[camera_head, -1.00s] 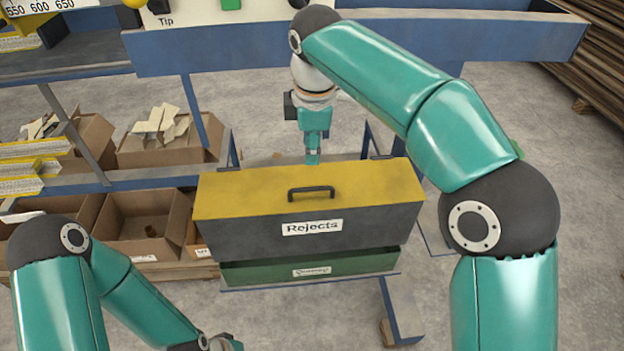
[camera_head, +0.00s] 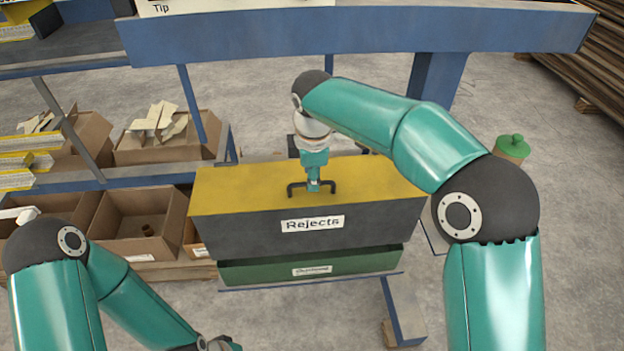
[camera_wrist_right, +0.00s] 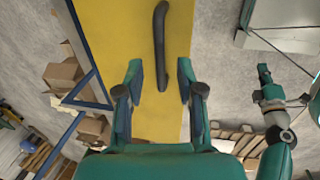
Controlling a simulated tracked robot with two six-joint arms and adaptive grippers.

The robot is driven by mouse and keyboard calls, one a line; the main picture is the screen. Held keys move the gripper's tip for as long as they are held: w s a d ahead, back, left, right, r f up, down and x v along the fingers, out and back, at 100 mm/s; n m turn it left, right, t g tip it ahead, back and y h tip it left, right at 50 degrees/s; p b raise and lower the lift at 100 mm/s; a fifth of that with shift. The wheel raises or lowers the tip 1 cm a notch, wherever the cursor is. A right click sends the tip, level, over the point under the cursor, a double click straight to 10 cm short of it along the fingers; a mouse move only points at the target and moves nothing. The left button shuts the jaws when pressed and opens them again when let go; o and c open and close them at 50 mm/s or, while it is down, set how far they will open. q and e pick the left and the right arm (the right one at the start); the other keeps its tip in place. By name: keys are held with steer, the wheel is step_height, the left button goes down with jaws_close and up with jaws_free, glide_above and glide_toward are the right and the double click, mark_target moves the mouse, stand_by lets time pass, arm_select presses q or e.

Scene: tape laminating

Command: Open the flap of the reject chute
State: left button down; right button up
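The reject chute is a dark grey box (camera_head: 250,237) with a white "Rejects" label (camera_head: 312,224) on its front. Its yellow flap (camera_head: 235,190) lies down over the top, with a black bar handle (camera_head: 291,189). My right gripper (camera_head: 314,187) is at the handle, pointing down. In the right wrist view its fingers (camera_wrist_right: 160,70) are spread, with the handle (camera_wrist_right: 160,35) lying between and beyond the tips. I cannot tell whether they touch it. My left gripper (camera_head: 222,344) is low at the bottom edge, partly cut off; its fingers are unclear.
A green bin (camera_head: 245,272) sits beneath the chute. Cardboard boxes (camera_head: 140,222) stand on the left shelf. A blue beam (camera_head: 350,32) crosses behind the chute. A green-lidded container (camera_head: 512,148) stands to the right behind my right arm. Grey floor is open at right.

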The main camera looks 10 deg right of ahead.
steer(key=shift+w+f, duration=0.15)
steer(key=shift+f, duration=0.75)
jaws_close()
